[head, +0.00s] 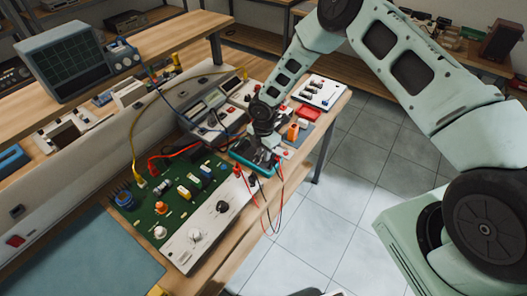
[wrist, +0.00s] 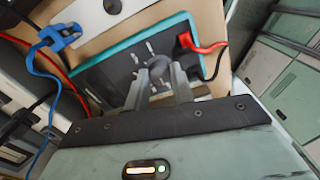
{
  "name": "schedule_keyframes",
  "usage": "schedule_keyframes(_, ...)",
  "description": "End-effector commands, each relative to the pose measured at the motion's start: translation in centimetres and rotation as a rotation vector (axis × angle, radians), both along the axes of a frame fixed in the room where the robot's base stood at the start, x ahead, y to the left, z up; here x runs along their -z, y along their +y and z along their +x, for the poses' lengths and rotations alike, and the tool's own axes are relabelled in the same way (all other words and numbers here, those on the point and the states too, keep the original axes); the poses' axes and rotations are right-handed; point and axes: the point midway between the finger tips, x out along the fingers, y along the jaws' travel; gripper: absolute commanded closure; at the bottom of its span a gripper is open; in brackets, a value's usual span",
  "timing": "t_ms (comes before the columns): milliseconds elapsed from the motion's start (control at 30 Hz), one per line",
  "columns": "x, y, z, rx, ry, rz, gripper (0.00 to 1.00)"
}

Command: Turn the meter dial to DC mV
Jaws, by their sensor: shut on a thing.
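The meter (head: 243,158) lies on the bench with a teal rim and dark face. It also shows in the wrist view (wrist: 105,72), with pale marks on its face. My gripper (head: 266,148) reaches down over it. In the wrist view, my gripper (wrist: 164,80) has its two grey fingers at the meter face, shut on the dial, which the fingers mostly cover. The dial's pointer and the setting it marks cannot be read. A red plug and a black lead (wrist: 187,42) sit at the meter's right end in the wrist view.
A green circuit board (head: 170,200) with a white knob panel (head: 205,235) lies left of the meter. Red, black, blue and yellow leads cross the bench nearby. Tiled floor is clear at the right.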

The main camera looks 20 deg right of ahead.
Motion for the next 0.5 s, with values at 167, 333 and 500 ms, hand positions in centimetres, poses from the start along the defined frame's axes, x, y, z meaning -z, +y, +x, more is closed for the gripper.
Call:
schedule_keyframes(167,0.07,-0.01,0.04,0.022,-0.001,0.000,0.99)
schedule_keyframes(333,0.23,0.03,0.05,0.092,-0.001,0.000,0.99)
schedule_keyframes(500,0.35,0.03,0.09,0.216,-0.003,-0.001,0.99)
